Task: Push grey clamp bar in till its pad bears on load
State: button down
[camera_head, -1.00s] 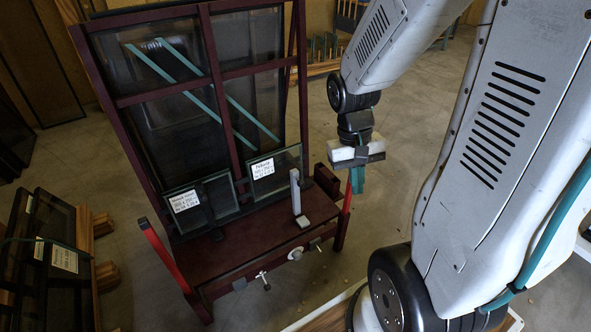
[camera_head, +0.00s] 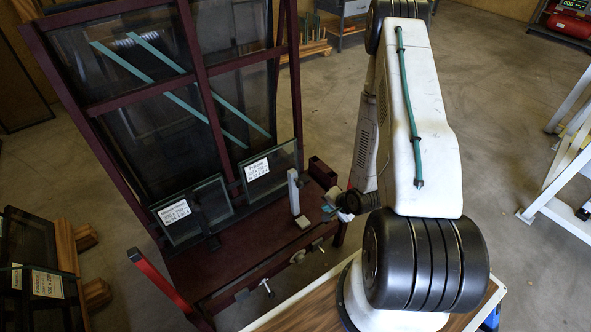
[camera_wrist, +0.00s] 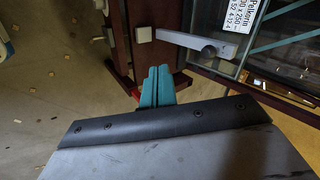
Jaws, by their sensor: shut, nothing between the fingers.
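The grey clamp bar (camera_head: 294,192) stands upright on the maroon ledge, near the right end of the small labelled glass pane (camera_head: 270,172). A pale block (camera_head: 303,222) sits low beside it. In the wrist view the bar (camera_wrist: 187,41) runs from the pale block (camera_wrist: 144,34) to a rounded end by the labelled glass (camera_wrist: 285,45). I cannot tell whether its pad touches the load. My gripper (camera_head: 328,209) is just right of the bar, partly hidden by my arm. Its teal fingers (camera_wrist: 158,82) are shut and empty, apart from the bar in the wrist view.
The maroon rack (camera_head: 196,80) holds large dark panes behind. A second labelled pane (camera_head: 182,212) stands left of the first. Knobs (camera_head: 298,257) project from the ledge's front. More panes (camera_head: 38,255) stand at lower left. A white-legged bench (camera_head: 560,215) is at right.

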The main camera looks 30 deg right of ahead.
jog(key=w+r+m+t, duration=0.3)
jog(key=w+r+t, duration=0.1)
jog(key=w+r, duration=0.15)
send_near(294, 174)
notch_tip(294, 174, down, 3)
jog(key=w, duration=0.4)
jog(key=shift+w+a+f, duration=0.15)
jog(key=shift+a+f, duration=0.15)
jog(key=shift+f, duration=0.05)
jog(key=shift+w, duration=0.5)
jog(key=shift+w, duration=0.1)
jog(key=w, duration=1.5)
jog(key=shift+w+a+r, duration=0.15)
jog(key=shift+w+a, duration=0.1)
jog(key=shift+a, duration=0.1)
